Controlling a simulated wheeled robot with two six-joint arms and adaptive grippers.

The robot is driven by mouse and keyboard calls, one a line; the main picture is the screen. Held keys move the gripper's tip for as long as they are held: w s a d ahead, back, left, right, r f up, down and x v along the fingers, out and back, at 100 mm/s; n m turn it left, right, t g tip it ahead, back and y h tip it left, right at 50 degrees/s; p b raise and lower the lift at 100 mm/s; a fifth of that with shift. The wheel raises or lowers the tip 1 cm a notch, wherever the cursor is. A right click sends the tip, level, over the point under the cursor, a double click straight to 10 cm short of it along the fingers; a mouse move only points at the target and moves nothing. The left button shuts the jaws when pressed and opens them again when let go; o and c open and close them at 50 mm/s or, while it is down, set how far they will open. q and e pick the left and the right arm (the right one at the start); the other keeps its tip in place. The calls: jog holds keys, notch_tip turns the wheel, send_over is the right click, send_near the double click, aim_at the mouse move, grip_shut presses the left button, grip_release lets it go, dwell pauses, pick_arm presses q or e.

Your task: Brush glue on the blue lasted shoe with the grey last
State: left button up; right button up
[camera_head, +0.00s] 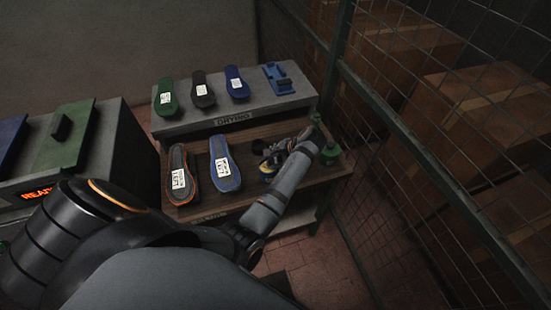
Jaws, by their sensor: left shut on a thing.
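A blue lasted shoe (224,165) with a white label lies on the brown wooden shelf, left of my left gripper. Beside it on the left is a dark grey lasted shoe (179,172) with an orange-red edge and a white label. My left gripper (268,158) is low over the right part of the same shelf, at the end of my arm that reaches up from below. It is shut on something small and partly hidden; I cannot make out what. A small yellow and blue thing (265,170) shows by its fingers. My right gripper is not in view.
A grey shelf marked DRYING holds green (167,97), black (203,91) and blue (236,83) soles and a blue fixture (278,79). A green bottle (330,154) stands at the wooden shelf's right end. A mesh fence (410,120) closes the right. A READY machine (65,140) stands left.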

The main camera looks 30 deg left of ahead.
pick_arm(q)
jog(key=shift+f+p, duration=0.1)
jog(key=shift+p, duration=0.2)
dwell(1.1)
notch_tip(320, 180, up, 3)
jog(key=p, duration=0.3)
notch_tip(320, 180, up, 2)
jog(key=shift+p, duration=0.45)
jog(key=shift+r, duration=1.05)
